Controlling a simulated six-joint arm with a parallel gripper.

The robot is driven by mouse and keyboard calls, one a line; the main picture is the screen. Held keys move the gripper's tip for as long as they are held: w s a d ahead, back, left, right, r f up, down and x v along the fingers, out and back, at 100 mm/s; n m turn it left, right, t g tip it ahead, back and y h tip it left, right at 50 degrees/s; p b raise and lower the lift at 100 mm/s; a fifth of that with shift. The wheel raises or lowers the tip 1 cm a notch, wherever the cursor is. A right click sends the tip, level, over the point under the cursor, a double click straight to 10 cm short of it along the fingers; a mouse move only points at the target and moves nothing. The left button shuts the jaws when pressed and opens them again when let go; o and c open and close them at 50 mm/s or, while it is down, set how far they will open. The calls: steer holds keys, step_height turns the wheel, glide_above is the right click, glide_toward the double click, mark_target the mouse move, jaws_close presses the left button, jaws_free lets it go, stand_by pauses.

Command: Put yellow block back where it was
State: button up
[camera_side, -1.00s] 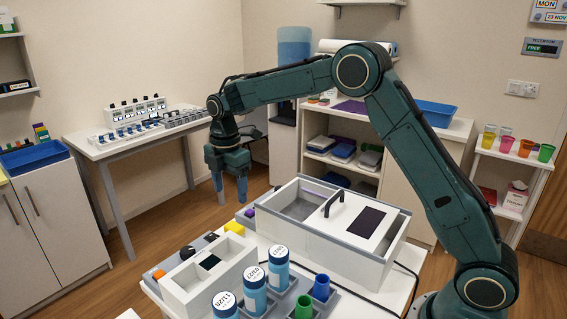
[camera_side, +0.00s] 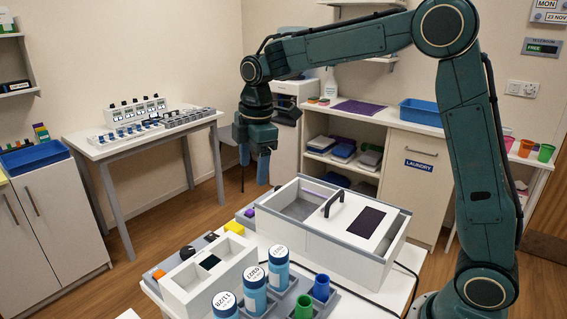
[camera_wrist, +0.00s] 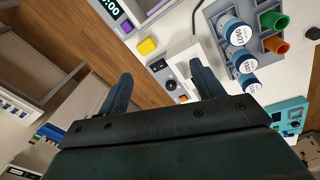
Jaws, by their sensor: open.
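In the wrist view the yellow block (camera_wrist: 147,47) lies beyond my fingertips, a little left of centre. My gripper (camera_side: 254,170) is open and empty, pointing down in the air above and behind the table. In the wrist view its two fingers (camera_wrist: 160,78) are spread apart with nothing between them.
The large white bin (camera_side: 380,262) with a black-handled lid fills the table's back right. Capped blue bottles (camera_side: 254,288) stand in a grey rack beside blue and green cups.

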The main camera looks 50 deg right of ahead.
steer(key=s+r+m+t, duration=0.1)
steer(key=s+r+m, duration=0.2)
steer(key=s, duration=0.4)
steer(key=s+r+m+t, duration=0.1)
steer(key=s+r+m, duration=0.2)
steer(key=s, duration=0.4)
steer(key=s+f+m+t, duration=0.1)
steer(key=s+m, duration=0.2)
steer(key=s, duration=0.4)
steer(key=s+d+f+m+t, duration=0.1)
steer(key=s+f+m, duration=0.1)
steer(key=s+m, duration=0.2)
steer(key=s, duration=0.3)
steer(key=shift+s+d+f+m, duration=0.15)
steer(key=shift+s+f+m, duration=0.1)
steer(key=shift+s+m, duration=0.1)
steer(key=shift+c, duration=0.5)
